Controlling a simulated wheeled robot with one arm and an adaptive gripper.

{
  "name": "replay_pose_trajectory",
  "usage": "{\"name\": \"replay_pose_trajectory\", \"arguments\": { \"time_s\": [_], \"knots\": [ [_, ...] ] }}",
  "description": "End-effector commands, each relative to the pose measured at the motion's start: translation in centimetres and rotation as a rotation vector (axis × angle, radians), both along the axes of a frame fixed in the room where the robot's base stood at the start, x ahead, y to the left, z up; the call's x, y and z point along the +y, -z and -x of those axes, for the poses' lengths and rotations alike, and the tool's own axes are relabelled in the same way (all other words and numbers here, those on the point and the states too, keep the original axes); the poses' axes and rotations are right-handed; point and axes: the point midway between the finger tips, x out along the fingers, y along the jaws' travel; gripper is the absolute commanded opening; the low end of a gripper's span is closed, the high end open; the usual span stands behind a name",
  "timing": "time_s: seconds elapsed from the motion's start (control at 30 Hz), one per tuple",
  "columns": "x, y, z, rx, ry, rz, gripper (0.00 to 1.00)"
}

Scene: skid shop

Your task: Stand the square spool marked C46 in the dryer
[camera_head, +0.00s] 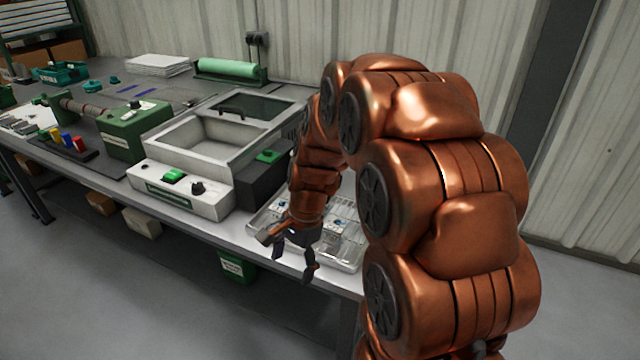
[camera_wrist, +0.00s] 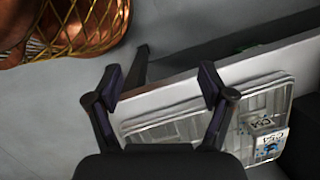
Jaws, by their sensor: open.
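My gripper (camera_head: 288,257) is open and empty above the front edge of the bench, beside a clear tray (camera_head: 350,262). In the wrist view its fingers (camera_wrist: 159,84) are spread, with the tray (camera_wrist: 262,90) below and to the right. A pale square spool (camera_wrist: 268,143) with a printed label lies in the tray at the right; its mark is too small to read surely. In the head view small pale pieces (camera_head: 335,226) show in the tray, partly hidden by my arm. A white machine with an open rectangular basin, likely the dryer (camera_head: 155,182), stands left of the tray.
A dark box with a green top (camera_head: 262,178) stands between the white machine and the tray. A green-cased machine (camera_head: 130,130) is farther left. A green roll (camera_head: 228,69) lies at the back. A green bin (camera_head: 237,267) is under the bench. The floor in front is clear.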

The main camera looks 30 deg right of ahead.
Motion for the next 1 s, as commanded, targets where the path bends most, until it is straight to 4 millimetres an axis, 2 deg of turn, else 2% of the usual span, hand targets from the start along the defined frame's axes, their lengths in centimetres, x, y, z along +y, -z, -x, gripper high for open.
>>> {"name": "replay_pose_trajectory", "arguments": {
  "time_s": [0.03,0.17,0.3,0.43,0.6,0.7,0.8,1.0],
  "knots": [
    [-1.3,-1.9,-1.7,-0.001,0.098,-0.009,0.81],
    [-4.6,-3.5,-5.2,0.002,0.354,-0.031,0.81],
    [-8.8,-5.1,-8.7,0.001,0.636,-0.062,0.81],
    [-13.2,-6.2,-11.3,0.001,0.890,-0.097,0.81],
    [-17.7,-6.7,-13.1,0.008,1.140,-0.138,0.81],
    [-19.3,-6.8,-13.7,0.006,1.224,-0.152,0.81],
    [-20.0,-6.7,-14.0,0.004,1.263,-0.160,0.81],
    [-19.7,-5.1,-14.5,0.008,1.269,-0.161,0.81]
  ]
}}
